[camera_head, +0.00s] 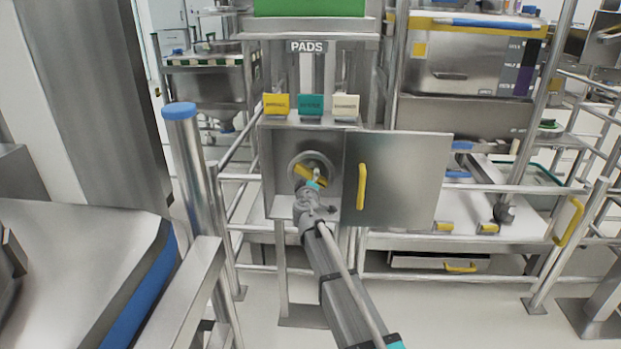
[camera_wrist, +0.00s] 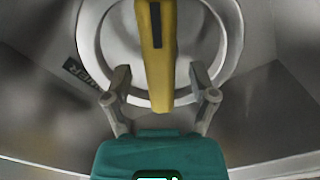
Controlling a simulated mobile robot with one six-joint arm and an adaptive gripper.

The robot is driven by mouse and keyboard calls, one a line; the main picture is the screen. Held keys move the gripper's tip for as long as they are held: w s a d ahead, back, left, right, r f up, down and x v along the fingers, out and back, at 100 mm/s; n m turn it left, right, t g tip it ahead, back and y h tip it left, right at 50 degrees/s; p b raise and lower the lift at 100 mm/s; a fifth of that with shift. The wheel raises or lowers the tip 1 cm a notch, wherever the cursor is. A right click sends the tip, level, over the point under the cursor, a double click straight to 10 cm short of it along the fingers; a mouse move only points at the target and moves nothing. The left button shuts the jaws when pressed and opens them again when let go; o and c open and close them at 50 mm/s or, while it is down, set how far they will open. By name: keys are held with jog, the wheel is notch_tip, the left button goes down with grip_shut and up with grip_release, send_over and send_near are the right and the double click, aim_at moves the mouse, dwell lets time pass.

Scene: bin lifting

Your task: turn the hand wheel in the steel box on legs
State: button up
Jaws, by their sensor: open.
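The steel box (camera_head: 281,150) on legs stands at the centre of the head view, with its door (camera_head: 400,180) swung open to the right. Inside is the round grey hand wheel (camera_head: 322,156) with a yellow bar (camera_head: 306,172) across it. In the wrist view the wheel rim (camera_wrist: 235,40) fills the top and the yellow bar (camera_wrist: 157,75) runs down between my fingers. My gripper (camera_head: 314,178) reaches into the box in front of the wheel. In the wrist view my gripper (camera_wrist: 160,85) is open, a finger on each side of the bar, with gaps visible.
The door has a yellow handle (camera_head: 361,187). Above the box are yellow, teal and white pad boxes (camera_head: 311,105) under a PADS sign (camera_head: 307,46). Steel railings (camera_head: 480,188) run right, and a blue-capped post (camera_head: 180,112) stands left. The box walls are close around my gripper.

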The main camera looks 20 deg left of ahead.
jog(key=v, duration=1)
jog(key=shift+s, duration=0.1)
jog(key=shift+f+n, duration=0.2)
jog(key=shift+n, duration=0.1)
jog(key=c, duration=0.6)
jog(key=shift+d+f+n+b, duration=0.1)
jog(key=shift+f+n+b, duration=0.55)
jog(key=shift+b, duration=0.3)
grip_shut()
notch_tip(320, 180, down, 6)
jog(key=w+d+n+t+h+b, duration=0.1)
jog(key=n+t+h+b, duration=0.1)
jog(key=n+b, duration=0.7)
jog(key=n, duration=0.5)
jog(key=shift+t+b, duration=0.4)
jog(key=shift+w+d+f+n, duration=0.1)
jog(key=shift+w+n, duration=0.05)
jog(key=shift+n, duration=0.1)
